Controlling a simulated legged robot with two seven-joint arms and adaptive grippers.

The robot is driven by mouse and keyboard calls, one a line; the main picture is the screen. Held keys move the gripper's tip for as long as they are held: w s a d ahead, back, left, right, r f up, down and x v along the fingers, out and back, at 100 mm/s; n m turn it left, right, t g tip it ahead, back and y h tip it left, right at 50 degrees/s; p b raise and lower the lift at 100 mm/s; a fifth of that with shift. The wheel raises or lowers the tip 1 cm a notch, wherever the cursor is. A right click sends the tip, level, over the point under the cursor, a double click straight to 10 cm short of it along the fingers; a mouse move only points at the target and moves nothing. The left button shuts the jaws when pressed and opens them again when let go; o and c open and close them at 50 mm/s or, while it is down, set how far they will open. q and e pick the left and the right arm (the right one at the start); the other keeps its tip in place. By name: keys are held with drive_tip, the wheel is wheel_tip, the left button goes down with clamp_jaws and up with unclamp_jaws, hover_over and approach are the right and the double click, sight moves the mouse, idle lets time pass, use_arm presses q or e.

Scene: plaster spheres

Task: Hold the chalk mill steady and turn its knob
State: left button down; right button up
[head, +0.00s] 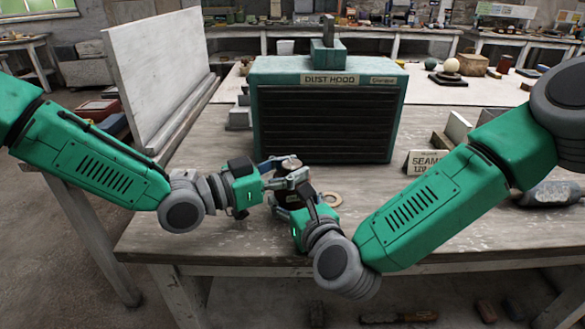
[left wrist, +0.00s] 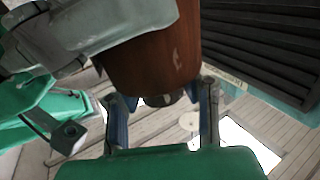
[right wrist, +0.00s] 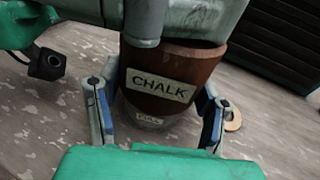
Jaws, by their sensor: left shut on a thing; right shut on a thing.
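The chalk mill (head: 288,197) stands upright on the worktable, partly hidden by both grippers. In the right wrist view its brown body (right wrist: 178,68) bears a "CHALK" label, with a "FULL" label on the paler part below. My left gripper (head: 283,172) is shut at the mill's top, around the knob (head: 291,162). In the left wrist view the brown body (left wrist: 150,60) fills the upper middle, near the left fingers. My right gripper (head: 289,203) is shut on the mill's body lower down, one finger on each side in the right wrist view.
A green dust hood (head: 328,75) with dark slats stands close behind the mill. A flat ring (head: 331,198) lies just right of it. A small sign (head: 425,164) and a grey tool (head: 550,193) are at the right. A pale upright panel (head: 155,75) is at the left.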

use_arm(q)
drive_tip(key=shift+w+a+r+m+g+h, duration=0.1)
drive_tip(key=shift+m+g+h, duration=0.45)
drive_tip(key=shift+m+g, duration=0.8)
drive_tip(key=shift+w+m+g+h, duration=0.1)
drive_tip(key=shift+m+g+h, duration=0.6)
drive_tip(key=shift+g, duration=1.05)
use_arm(e)
drive_tip(key=shift+f, duration=0.1)
drive_tip(key=shift+s+d, duration=0.1)
use_arm(q)
drive_tip(key=c, duration=1)
unclamp_jaws()
drive_tip(key=shift+c, duration=0.2)
drive_tip(key=shift+s+m, duration=0.1)
drive_tip(key=shift+m, duration=0.15)
drive_tip(key=a, duration=0.7)
drive_tip(key=shift+s+a, duration=0.25)
drive_tip(key=shift+s, duration=0.1)
